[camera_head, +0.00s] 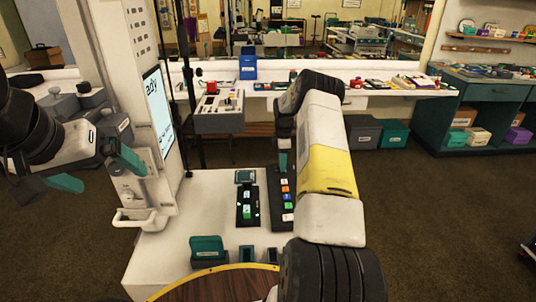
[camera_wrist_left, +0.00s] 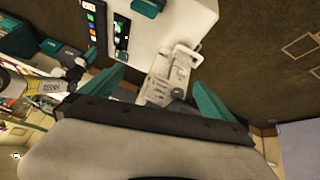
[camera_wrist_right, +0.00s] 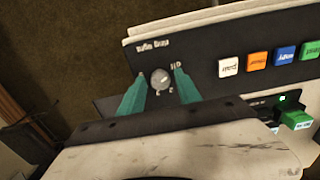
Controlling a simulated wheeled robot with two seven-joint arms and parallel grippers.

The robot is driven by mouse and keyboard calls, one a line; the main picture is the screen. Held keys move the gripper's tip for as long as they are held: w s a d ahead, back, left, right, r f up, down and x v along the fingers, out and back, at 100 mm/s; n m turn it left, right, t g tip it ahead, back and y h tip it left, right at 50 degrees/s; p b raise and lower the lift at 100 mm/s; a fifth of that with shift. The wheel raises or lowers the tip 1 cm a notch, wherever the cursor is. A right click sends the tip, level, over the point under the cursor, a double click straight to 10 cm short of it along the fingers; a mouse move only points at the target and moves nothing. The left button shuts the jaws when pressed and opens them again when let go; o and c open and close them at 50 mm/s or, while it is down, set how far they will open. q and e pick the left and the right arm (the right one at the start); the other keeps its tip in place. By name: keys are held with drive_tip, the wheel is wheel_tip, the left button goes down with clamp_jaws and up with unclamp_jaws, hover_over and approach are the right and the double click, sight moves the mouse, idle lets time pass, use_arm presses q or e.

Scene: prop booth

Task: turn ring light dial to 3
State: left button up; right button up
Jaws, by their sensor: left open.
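The ring light dial (camera_wrist_right: 160,80) is a small round grey knob on a dark panel, with white lettering and marks around it that look upside down in the right wrist view. My right gripper (camera_wrist_right: 160,74) has its teal fingertips on either side of the knob, partly closed. I cannot tell whether they touch it. In the head view my right arm hides the dial and most of that gripper; one teal finger shows. My left gripper (camera_head: 97,172) is open and empty at the left, near the white column; its spread fingers show in the left wrist view (camera_wrist_left: 158,78).
White, orange, blue and green buttons (camera_wrist_right: 257,61) run along the same panel beside the dial. A screen (camera_head: 158,110) stands at the left.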

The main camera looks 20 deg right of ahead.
clamp_jaws()
drive_tip(key=shift+m, duration=0.3)
drive_tip(key=m, duration=1.1)
drive_tip(key=shift+m, duration=0.4)
drive_tip(key=m, duration=1)
drive_tip(key=shift+w+r+m, duration=0.1)
drive_tip(key=shift+m, duration=2.1)
